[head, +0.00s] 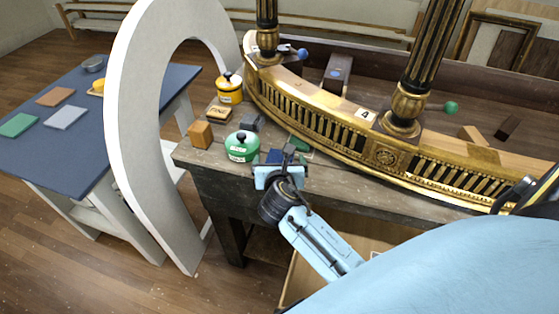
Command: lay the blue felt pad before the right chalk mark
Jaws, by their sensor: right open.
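My right gripper (281,158) is over the front edge of the wooden bench (340,174), beside the green round pot, its jaws open. A small dark blue patch (274,156) shows at its fingertips; it may be the blue felt pad, but I cannot tell whether it lies on the bench or is part of the gripper. A green flat piece (299,142) lies just behind the fingers. A pale blue-grey pad (66,117) lies on the blue-topped table at the left. I cannot make out a chalk mark. My left gripper is not in view.
The gilt console rail (330,122) curves along the bench, with dark columns (427,60) above it. A green pot (242,146), orange block (200,134) and yellow pot (229,88) stand left. A white arch (137,130) stands between bench and blue table (60,165).

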